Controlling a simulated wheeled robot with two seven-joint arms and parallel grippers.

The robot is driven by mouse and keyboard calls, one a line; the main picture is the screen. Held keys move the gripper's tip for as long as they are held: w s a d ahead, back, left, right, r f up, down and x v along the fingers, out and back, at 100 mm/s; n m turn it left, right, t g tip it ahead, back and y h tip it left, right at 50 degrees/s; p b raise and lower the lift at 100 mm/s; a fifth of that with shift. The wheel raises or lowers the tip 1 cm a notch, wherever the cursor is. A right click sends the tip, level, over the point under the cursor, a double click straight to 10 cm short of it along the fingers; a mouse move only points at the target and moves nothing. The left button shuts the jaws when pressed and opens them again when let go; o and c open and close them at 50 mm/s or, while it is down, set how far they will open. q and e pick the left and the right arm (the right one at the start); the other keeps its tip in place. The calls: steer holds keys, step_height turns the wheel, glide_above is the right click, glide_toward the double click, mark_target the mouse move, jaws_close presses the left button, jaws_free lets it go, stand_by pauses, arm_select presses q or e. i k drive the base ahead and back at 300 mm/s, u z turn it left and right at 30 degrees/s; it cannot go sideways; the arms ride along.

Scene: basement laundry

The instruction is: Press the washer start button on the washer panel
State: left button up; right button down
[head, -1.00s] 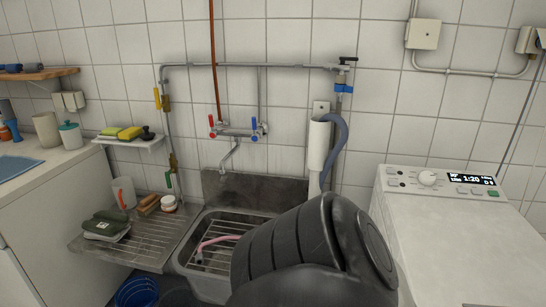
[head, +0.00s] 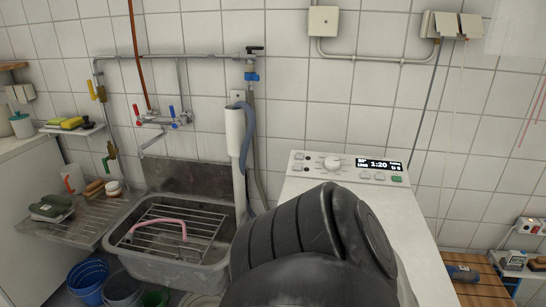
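The white washer (head: 415,245) stands right of the sink in the head view. Its panel (head: 346,167) at the back of the top has a round knob (head: 332,163), a lit display (head: 374,165) reading 1:20 and several small buttons. A green button (head: 396,179) sits at the panel's right end; I cannot read its label. A dark, bulky arm part of mine covers the washer's front left. Neither gripper's fingers show.
A metal sink (head: 170,235) with a rack and a pink hose is left of the washer. Buckets (head: 88,281) stand on the floor below it. A grey drain hose (head: 247,145) runs down the wall behind. The washer top's right part is clear.

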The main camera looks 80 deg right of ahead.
mark_target(395, 179)
steer(key=k, duration=1.5)
steer(key=z, duration=1.1)
